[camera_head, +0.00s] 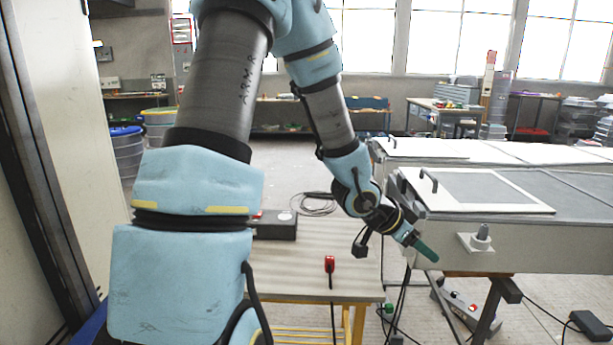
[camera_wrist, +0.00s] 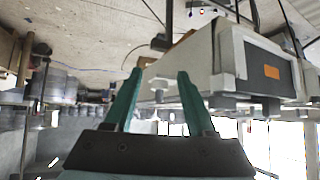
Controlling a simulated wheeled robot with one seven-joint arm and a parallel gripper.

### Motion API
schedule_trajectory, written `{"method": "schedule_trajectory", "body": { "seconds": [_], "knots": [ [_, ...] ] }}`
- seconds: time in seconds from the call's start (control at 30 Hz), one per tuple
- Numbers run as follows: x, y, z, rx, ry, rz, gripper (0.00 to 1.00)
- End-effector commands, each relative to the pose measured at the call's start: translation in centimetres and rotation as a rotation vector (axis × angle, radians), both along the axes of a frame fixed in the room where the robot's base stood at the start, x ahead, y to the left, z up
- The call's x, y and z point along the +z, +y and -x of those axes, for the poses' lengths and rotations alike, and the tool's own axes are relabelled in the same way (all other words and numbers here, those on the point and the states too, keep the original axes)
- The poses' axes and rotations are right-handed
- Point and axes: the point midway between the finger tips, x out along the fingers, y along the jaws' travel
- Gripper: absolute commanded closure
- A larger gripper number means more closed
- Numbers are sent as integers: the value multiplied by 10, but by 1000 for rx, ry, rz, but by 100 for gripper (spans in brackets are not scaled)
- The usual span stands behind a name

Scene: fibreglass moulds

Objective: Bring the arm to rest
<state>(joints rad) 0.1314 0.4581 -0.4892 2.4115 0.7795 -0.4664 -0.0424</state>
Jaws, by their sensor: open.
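My arm reaches from the top of the head view down to the middle right. My gripper (camera_head: 425,250) has green fingers and hangs in the air past the right edge of a small table, in front of the end of a long grey mould bench. In the wrist view my gripper (camera_wrist: 158,85) shows two green fingers spread apart with nothing between them. The wrist picture is upside down, with windows at the bottom and floor at the top.
The small table (camera_head: 310,262) bears a dark box (camera_head: 275,225) and a red item (camera_head: 330,264). The mould bench (camera_head: 450,255) has a knob on its end face and a framed panel (camera_head: 480,190) on top. Cables lie on the floor below. Blue drums (camera_head: 126,155) stand at left.

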Motion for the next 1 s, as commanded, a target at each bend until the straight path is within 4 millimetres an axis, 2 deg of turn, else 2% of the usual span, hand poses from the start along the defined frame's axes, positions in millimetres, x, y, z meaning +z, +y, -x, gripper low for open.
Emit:
{"method": "schedule_trajectory", "body": {
  "seconds": [0.17, 0.27, 0.3, 0.4, 0.5, 0.6, 0.7, 1.0],
  "knots": [
    [-7, 79, -32, 248, 37, -180, 44],
    [-6, 147, -40, 461, 103, -298, 44],
    [-4, 176, -39, 555, 142, -343, 44],
    [3, 238, -22, 777, 265, -420, 44],
    [11, 280, 6, 961, 402, -450, 44],
    [18, 301, 30, 1078, 518, -450, 44],
    [20, 309, 43, 1131, 583, -444, 44],
    [21, 310, 47, 1144, 602, -443, 44]
  ]
}}
